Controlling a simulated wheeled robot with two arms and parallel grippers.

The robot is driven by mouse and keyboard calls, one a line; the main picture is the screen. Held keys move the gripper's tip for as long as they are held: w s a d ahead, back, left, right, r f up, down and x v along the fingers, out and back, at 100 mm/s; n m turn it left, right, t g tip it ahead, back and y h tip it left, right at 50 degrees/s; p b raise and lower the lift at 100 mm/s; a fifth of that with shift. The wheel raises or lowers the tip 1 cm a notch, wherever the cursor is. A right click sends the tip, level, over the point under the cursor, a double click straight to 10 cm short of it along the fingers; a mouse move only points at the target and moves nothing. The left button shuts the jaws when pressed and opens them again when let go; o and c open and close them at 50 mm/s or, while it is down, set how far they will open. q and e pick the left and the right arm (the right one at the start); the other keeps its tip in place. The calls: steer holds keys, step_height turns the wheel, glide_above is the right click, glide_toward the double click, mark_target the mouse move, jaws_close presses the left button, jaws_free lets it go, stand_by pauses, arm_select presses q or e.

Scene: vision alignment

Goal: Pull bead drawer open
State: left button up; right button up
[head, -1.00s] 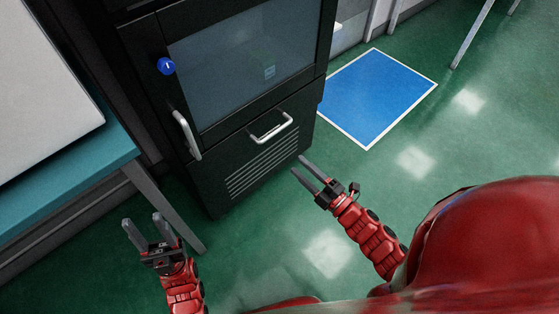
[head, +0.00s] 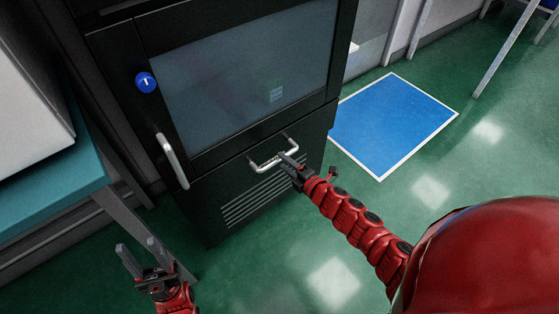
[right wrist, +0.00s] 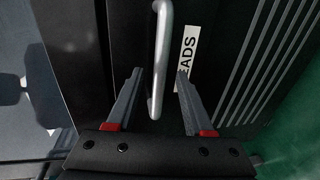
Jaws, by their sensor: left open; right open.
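The bead drawer (head: 238,186) is the low black front of the cabinet, with slanted vent slots and a silver bar handle (head: 262,164). The drawer looks shut. In the right wrist view a white label (right wrist: 187,52) reading "EADS" shows beside the handle (right wrist: 158,60). My right gripper (head: 287,160) is at the right part of the handle. In the right wrist view its open fingers (right wrist: 155,88) stand on either side of the bar, with gaps on both sides. My left gripper (head: 141,253) is open and empty, low at the left, away from the cabinet.
Above the drawer is a glass door (head: 245,75) with its own upright handle (head: 172,161) and a blue round knob (head: 145,82). A teal table (head: 60,190) stands at the left. The green floor is clear in front, with a blue mat (head: 393,122) at the right.

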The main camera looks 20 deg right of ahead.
mark_target(279, 159)
steer(key=shift+x, duration=1.65)
jaws_close()
